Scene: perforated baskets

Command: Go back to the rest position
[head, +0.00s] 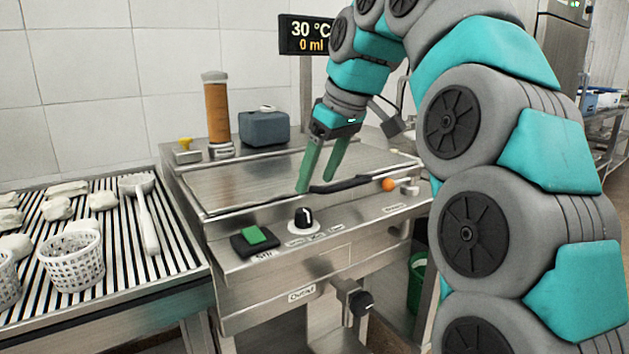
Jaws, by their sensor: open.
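My gripper (322,170) has two green fingers that point down and stand apart, with nothing between them. It is over the front part of the steel machine's flat top (240,182). A black bar-shaped handle (345,185) lies along the front edge close to the fingertips. I cannot tell whether a finger touches it. My arm rises from the right side of the view and bends over to the machine.
A striped rack (120,262) at left holds white perforated baskets (73,262), pale lumps and a white brush-like tool (146,215). An orange cylinder (217,115) and grey box (264,127) stand behind. A display (305,36), green switch (254,236), black knob (302,219) and orange ball (389,185) are nearby.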

